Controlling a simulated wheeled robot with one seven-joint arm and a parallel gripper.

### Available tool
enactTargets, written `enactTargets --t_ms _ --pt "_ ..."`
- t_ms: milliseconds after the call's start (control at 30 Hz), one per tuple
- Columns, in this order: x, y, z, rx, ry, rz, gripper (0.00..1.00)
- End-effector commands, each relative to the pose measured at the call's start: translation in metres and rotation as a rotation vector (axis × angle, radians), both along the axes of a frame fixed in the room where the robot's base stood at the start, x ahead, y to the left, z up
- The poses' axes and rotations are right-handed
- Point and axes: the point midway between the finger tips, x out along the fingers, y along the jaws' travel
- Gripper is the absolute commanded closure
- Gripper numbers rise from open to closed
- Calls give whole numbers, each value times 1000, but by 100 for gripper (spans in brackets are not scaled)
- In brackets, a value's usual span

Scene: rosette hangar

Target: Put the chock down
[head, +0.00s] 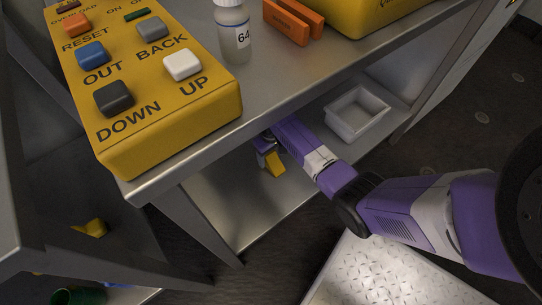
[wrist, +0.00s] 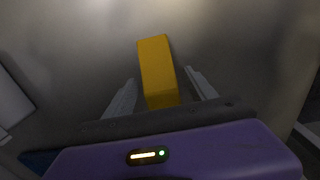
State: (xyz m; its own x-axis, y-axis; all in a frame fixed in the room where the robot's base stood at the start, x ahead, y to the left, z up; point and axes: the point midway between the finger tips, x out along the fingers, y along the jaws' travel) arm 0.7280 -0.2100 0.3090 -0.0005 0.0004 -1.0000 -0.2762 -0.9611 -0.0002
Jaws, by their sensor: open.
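The yellow chock (wrist: 157,68) sits between the two fingers of my gripper (wrist: 160,95) in the wrist view. The fingers stand apart, with a gap showing on each side of the chock. In the head view my arm reaches under the table top, and the chock (head: 274,163) shows at the end of my gripper (head: 266,150), over the lower shelf (head: 230,205). The chock appears to rest on the shelf, but its underside is hard to see. The table edge hides part of my gripper.
A grey tray (head: 357,113) stands on the lower shelf to the right. Above, the table top (head: 290,75) carries a yellow button box (head: 150,95), a bottle (head: 234,35) and an orange block (head: 293,20). Another yellow piece (head: 90,228) lies at lower left.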

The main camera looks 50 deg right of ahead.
Motion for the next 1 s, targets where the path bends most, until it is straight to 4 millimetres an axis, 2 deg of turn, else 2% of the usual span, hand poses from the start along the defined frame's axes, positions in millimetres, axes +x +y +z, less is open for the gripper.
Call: enactTargets --t_ms 33,300,500,667,867,933,1000 --pt "1 0 13 -1 -2 1 35" --pt "1 0 70 -1 -2 1 35" --pt "1 0 100 -1 -2 1 35" --pt "0 0 111 0 -1 0 35" --pt "0 2 111 1 -3 2 35" --pt "1 12 106 3 -21 8 35" --pt "1 31 97 9 -59 18 35"
